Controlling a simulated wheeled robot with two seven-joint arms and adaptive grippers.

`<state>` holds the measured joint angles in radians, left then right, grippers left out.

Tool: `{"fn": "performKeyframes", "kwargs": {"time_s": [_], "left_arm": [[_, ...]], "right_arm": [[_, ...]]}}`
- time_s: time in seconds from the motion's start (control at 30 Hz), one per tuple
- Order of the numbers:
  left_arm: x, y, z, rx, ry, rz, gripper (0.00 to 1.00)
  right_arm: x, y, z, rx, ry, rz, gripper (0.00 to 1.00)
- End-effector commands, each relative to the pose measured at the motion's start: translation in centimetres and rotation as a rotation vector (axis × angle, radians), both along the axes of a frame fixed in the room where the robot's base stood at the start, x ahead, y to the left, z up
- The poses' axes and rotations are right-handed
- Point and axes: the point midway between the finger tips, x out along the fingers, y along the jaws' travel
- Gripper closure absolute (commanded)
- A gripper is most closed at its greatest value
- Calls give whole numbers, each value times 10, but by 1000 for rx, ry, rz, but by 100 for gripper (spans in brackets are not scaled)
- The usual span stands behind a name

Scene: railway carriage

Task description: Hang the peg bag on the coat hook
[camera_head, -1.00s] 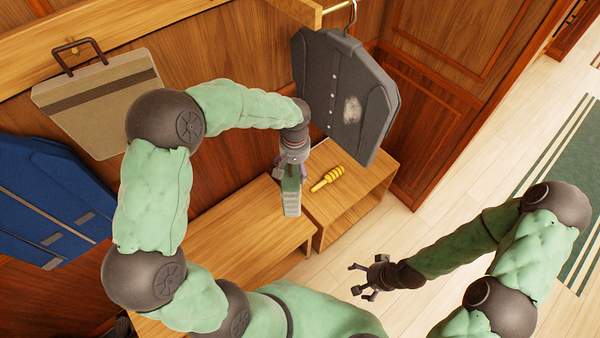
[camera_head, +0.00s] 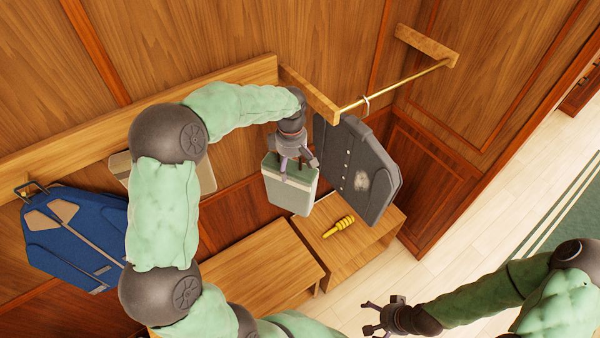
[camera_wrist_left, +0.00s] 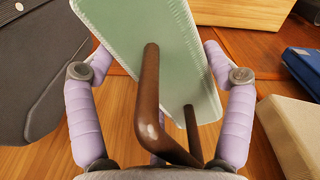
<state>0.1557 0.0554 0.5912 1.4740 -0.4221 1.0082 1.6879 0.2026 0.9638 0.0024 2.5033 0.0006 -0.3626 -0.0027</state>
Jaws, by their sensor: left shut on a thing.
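The peg bag (camera_head: 289,190), a boxy bag with a green top and cream lower part, hangs upright from my left gripper (camera_head: 295,168), in front of the wall panelling. In the left wrist view the bag's green side (camera_wrist_left: 170,55) and brown handle (camera_wrist_left: 150,100) show, with the handle between the purple fingers (camera_wrist_left: 160,110). The gripper is shut on it. The wooden wall rail (camera_head: 225,80) runs behind my left arm. I cannot make out a free coat hook on it; my arm hides part. My right gripper (camera_head: 372,317) is open and empty, low over the floor.
A blue bag (camera_head: 75,235) and a beige bag (camera_head: 119,167) hang at left. Below are wooden benches (camera_head: 240,270) and a yellow handled object (camera_head: 339,226).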

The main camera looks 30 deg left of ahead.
Motion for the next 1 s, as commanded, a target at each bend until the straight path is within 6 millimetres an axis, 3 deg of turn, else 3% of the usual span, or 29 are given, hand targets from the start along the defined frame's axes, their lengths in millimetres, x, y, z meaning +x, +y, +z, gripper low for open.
{"fn": "performKeyframes", "kwargs": {"time_s": [0.03, 0.1, 0.5, 0.7, 1.0], "left_arm": [[1, 6, 22, 0, -2, 60, 77], [1, 13, 40, 1, -3, 147, 77], [-2, 50, 135, -4, -5, 620, 77], [-3, 60, 159, -6, -5, 751, 77], [-1, 66, 162, -6, -3, 788, 77]], "right_arm": [[0, 0, 17, 0, 0, 0, 4], [0, 0, 30, 0, 0, 0, 4], [0, 0, 96, 0, 0, 0, 4], [0, 0, 111, 0, 0, 0, 4], [0, 0, 114, 0, 0, 0, 4]]}}
